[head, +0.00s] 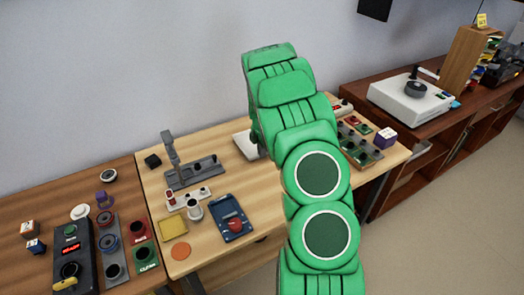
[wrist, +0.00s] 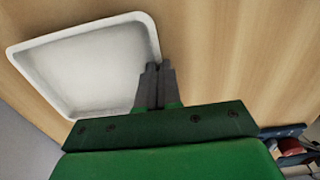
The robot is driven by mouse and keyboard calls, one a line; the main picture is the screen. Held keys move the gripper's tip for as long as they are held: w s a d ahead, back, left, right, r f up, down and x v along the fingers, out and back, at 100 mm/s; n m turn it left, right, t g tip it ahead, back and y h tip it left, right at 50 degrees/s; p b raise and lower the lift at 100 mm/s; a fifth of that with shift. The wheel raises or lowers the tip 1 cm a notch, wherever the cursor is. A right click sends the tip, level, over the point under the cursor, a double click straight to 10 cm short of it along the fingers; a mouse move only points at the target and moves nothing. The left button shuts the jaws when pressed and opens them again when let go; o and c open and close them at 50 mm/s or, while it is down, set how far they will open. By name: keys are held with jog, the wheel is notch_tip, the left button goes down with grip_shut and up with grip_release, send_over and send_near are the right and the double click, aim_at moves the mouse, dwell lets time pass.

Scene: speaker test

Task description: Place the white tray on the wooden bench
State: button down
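The white tray (wrist: 85,65) is a shallow rectangle with rounded corners and a raised rim. It fills the upper left of the wrist view, against the pale wood of the bench. In the head view only its left part (head: 243,146) shows beside my green arm. The wooden bench (head: 262,190) is the light wood table in the middle. My gripper (wrist: 157,68) has its two grey fingers close together at the tray's near right corner, with the rim running in between them. The fingers hide that corner. Whether the tray is raised off the wood is hard to tell.
A grey stand (head: 185,170), a blue device (head: 233,217), a yellow square (head: 172,228) and an orange disc (head: 181,251) lie on the bench's left half. A dark wood cabinet (head: 440,130) stands to the right.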

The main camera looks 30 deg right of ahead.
jog(key=shift+f, duration=0.1)
jog(key=c, duration=1.3)
grip_release()
jog(key=shift+c, duration=0.2)
notch_tip(320, 180, up, 12)
